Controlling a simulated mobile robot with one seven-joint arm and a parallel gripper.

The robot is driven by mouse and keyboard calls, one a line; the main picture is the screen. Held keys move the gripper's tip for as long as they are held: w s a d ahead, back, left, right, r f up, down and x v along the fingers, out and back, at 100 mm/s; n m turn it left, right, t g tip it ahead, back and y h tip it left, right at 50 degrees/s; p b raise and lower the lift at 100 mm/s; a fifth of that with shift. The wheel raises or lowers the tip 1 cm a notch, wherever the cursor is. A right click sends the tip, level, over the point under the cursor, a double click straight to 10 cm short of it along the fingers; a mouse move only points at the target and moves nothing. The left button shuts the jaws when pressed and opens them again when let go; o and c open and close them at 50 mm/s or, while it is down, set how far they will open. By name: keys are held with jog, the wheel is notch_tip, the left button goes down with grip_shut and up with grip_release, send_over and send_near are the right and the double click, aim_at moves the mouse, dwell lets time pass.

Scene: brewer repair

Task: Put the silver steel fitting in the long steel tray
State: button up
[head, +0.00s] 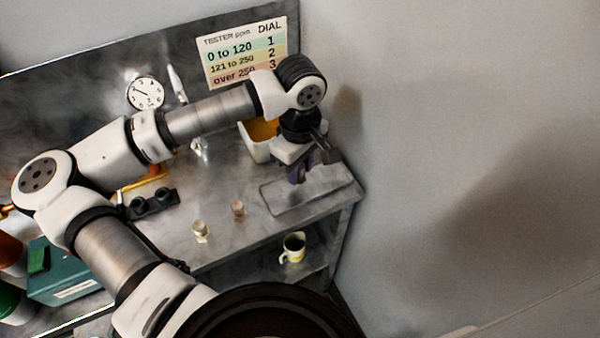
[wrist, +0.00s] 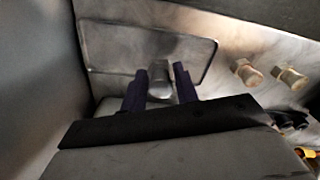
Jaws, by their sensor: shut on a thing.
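My gripper (head: 300,172) is over the long steel tray (head: 285,208) at the right end of the steel bench in the head view. In the wrist view the gripper (wrist: 160,88) is shut on the silver steel fitting (wrist: 160,74), held between its dark fingers. The tray (wrist: 112,32) lies beneath and beyond the fitting there. I cannot tell whether the fitting touches the tray. The fitting is hidden by the gripper in the head view.
Two brass-coloured fittings (head: 200,231) (head: 238,208) stand on the bench left of the tray. A white container (head: 257,147) stands behind my gripper. A mug (head: 293,247) is on the lower shelf. A wall (head: 450,150) is close on the right.

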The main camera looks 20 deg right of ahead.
aim_at(300, 178)
jog(key=shift+f+p, duration=0.3)
jog(key=shift+f, duration=1.4)
jog(key=shift+f+b, duration=0.2)
jog(key=shift+b, duration=0.1)
jog(key=o, duration=1)
jog(key=shift+r, duration=0.1)
notch_tip(300, 178, up, 12)
jog(key=b, duration=0.2)
jog(key=shift+r+b, duration=0.15)
jog(key=shift+b, duration=0.25)
